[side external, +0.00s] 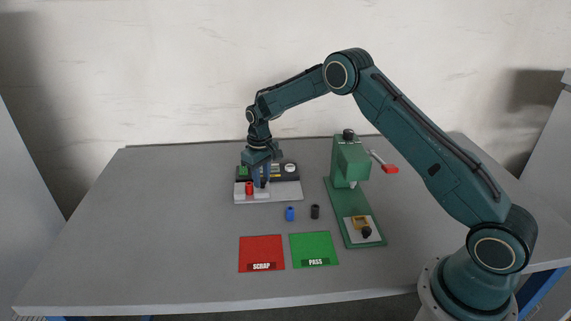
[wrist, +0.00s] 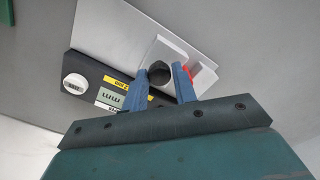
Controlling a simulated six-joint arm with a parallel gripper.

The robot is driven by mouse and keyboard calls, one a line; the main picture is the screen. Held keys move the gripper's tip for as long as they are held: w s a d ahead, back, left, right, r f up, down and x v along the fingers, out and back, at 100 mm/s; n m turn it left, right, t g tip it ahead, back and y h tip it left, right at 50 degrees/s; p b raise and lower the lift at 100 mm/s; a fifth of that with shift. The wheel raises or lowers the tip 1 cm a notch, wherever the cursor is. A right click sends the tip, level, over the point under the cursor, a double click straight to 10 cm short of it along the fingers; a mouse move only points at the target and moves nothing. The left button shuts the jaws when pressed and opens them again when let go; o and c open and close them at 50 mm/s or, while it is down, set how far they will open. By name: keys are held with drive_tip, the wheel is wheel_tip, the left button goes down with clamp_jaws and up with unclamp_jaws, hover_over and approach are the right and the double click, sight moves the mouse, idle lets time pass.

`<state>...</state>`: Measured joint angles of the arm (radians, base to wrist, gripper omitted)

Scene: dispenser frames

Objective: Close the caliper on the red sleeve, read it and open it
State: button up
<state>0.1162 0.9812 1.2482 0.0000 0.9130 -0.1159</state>
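The caliper station has a pale plate (side external: 282,198) and a dark readout panel (side external: 274,179) behind it; the plate (wrist: 110,38) and panel (wrist: 88,68) also show in the wrist view. The red sleeve (side external: 249,188) stands on the plate, left of my gripper (side external: 260,184). In the wrist view only a red sliver (wrist: 188,71) shows past one finger. My gripper (wrist: 158,68) points down with one finger on each side of a dark knob (wrist: 159,72) on a pale block. The fingers look very close to the knob; I cannot tell whether they touch it.
A blue sleeve (side external: 290,214) and a black sleeve (side external: 315,212) stand in front of the station. A red SCRAP mat (side external: 261,249) and green PASS mat (side external: 313,245) lie nearer. A green press (side external: 349,166) with a red-ended lever (side external: 390,169) stands right. The table's left is clear.

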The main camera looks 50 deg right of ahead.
drive_tip(key=o, duration=0.3)
drive_tip(key=shift+r, duration=0.15)
wheel_tip(320, 180, up, 14)
drive_tip(key=shift+f, duration=0.2)
idle(0.5)
drive_tip(key=shift+f, duration=0.2)
clamp_jaws()
drive_tip(key=m+t, duration=0.4)
drive_tip(key=m, duration=0.2)
approach(262, 179)
drive_tip(key=s+d, duration=0.2)
drive_tip(key=s+m+t+h, duration=0.1)
drive_tip(key=s+m+t, duration=0.2)
drive_tip(key=s, duration=0.5)
drive_tip(key=shift+m, duration=0.9)
